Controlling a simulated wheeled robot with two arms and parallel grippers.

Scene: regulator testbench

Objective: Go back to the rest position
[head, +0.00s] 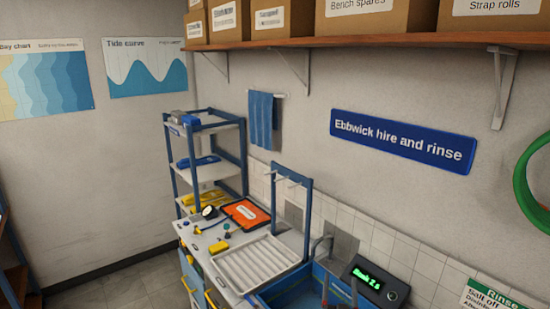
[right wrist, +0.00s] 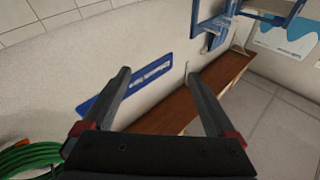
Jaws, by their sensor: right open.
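My right gripper (right wrist: 157,76) is open in the right wrist view. Its two dark fingers with red bases stand well apart, with nothing between them. In the head view, two dark finger-like shapes show at the bottom edge, in front of the blue sink; they are too small to read clearly. My left gripper does not show in either view. The worktop (head: 208,236) holds a white ribbed drain tray (head: 255,262), an orange board (head: 246,213), a round gauge (head: 209,212) and a small yellow item (head: 219,246).
A blue-framed rack (head: 243,150) stands in the corner. A blue sink (head: 290,287) with a tap and a green-lit display (head: 367,279) lie at the front. A wall shelf (head: 400,41) carries boxes. A green hose (head: 525,185) hangs right. Floor is clear at left.

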